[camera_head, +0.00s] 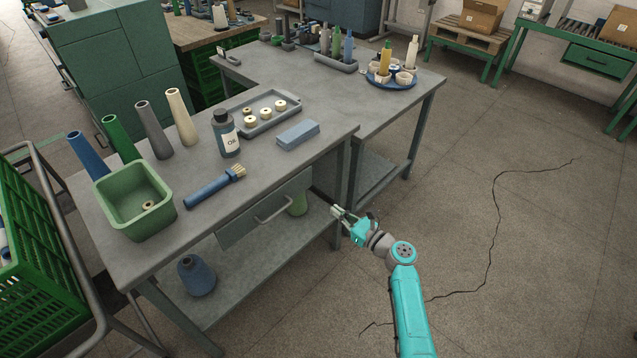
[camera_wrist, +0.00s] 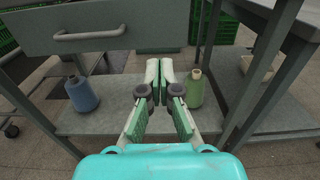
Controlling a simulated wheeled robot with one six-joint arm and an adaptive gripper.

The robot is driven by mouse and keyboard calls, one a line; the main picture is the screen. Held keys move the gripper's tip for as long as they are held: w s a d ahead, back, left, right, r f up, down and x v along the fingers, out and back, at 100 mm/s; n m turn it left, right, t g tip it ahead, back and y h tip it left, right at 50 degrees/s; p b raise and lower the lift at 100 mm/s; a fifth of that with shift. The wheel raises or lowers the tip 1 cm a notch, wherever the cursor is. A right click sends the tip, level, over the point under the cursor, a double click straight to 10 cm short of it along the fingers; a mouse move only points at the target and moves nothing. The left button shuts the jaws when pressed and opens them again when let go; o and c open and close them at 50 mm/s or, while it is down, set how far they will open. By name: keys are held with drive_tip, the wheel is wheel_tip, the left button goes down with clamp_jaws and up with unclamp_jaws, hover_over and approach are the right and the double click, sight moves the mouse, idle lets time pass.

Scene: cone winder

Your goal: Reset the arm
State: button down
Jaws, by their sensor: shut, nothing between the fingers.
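My gripper (camera_head: 338,212) is in front of the right end of the grey workbench (camera_head: 165,208), beside the drawer (camera_head: 265,208) and below the tabletop. In the wrist view my gripper (camera_wrist: 160,64) points toward the lower shelf (camera_wrist: 115,119) under the drawer. Its fingers are shut and hold nothing. On that shelf a blue yarn cone (camera_wrist: 81,94) stands left of the fingers and a green yarn cone (camera_wrist: 194,88) stands right of them. My turquoise arm reaches in from the bottom right of the head view.
On the bench are a green bin (camera_head: 135,205), a brush (camera_head: 214,187), an oil bottle (camera_head: 226,135), a blue block (camera_head: 298,134), a grey tray (camera_head: 262,121) and several cones. A second table (camera_head: 400,105) adjoins at the back. Open floor (camera_head: 540,240) lies to the right.

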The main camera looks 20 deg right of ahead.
drive_tip(key=s+a+f+n+g+h, duration=0.2)
drive_tip(key=s+f+n+h, duration=0.3)
drive_tip(key=s, duration=1)
drive_tip(key=s+a+f+n+g+h, duration=0.15)
drive_tip(key=s+f+n, duration=0.55)
drive_tip(key=s, duration=0.8)
drive_tip(key=s+r+n+h, duration=0.1)
drive_tip(key=s+r+n, duration=0.3)
drive_tip(key=s, duration=0.3)
drive_tip(key=s+r+n+h, duration=0.2)
drive_tip(key=s+r+n, duration=0.1)
drive_tip(key=s, duration=0.4)
drive_tip(key=s+r+n+t, duration=0.1)
drive_tip(key=s+r+n, duration=0.4)
drive_tip(key=r, duration=0.3)
drive_tip(key=s+r+n+t, duration=0.1)
drive_tip(key=s+r+n, duration=0.4)
drive_tip(key=r, duration=0.4)
drive_tip(key=shift+a+n+t, duration=0.25)
drive_tip(key=shift+n+t, duration=0.1)
drive_tip(key=shift+n, duration=0.15)
drive_tip(key=shift+y, duration=0.25)
